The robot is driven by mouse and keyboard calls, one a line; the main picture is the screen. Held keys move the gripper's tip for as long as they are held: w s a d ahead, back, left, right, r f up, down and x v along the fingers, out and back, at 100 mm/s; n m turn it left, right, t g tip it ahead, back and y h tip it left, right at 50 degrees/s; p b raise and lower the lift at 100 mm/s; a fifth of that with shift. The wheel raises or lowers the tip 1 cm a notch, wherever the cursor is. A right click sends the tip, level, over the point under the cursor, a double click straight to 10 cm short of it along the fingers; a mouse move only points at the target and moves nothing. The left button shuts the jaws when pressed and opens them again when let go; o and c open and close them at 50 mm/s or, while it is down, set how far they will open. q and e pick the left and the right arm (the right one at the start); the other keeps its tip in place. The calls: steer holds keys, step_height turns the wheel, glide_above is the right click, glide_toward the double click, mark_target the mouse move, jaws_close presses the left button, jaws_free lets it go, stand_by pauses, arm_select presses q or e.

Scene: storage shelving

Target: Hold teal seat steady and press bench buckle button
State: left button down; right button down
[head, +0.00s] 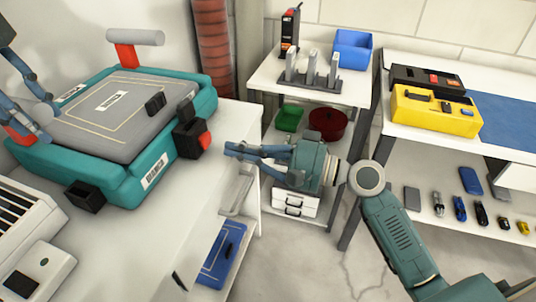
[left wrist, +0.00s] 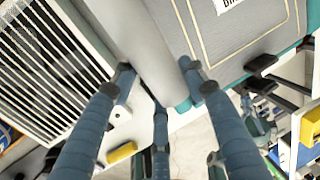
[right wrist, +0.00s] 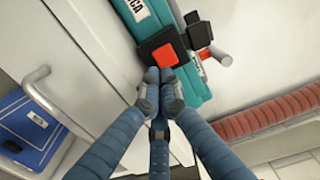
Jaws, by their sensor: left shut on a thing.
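The teal seat (head: 130,185) with its grey pad (head: 85,125) lies on a white bench at the left. A black bench buckle (head: 187,135) with a red button (head: 205,140) sits at its right side. The red button also shows in the right wrist view (right wrist: 165,52). My left gripper (head: 35,125) is at the seat's left edge, shut on a grey cylindrical handle (left wrist: 150,50). My right gripper (head: 229,149) has its fingertips together and empty. They point at the red button with a small gap in the head view.
A second grey handle (head: 135,37) on a red post stands at the seat's far side. A black socket (head: 85,196) sticks out at the seat's front. A slatted white unit (head: 30,220) stands at the front left. Shelving with bins (head: 352,50) and a yellow tray (head: 437,112) are at the right.

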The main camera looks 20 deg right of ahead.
steer(key=v, duration=0.8)
steer(key=shift+d, duration=0.2)
arm_select(q)
steer(key=c, duration=0.9)
jaws_free()
steer(key=shift+a, duration=0.1)
step_height(320, 180, up, 12)
steer(key=s+a, duration=0.1)
steer(key=s, duration=0.1)
steer(key=shift+a, duration=0.15)
steer(key=shift+f, duration=0.15)
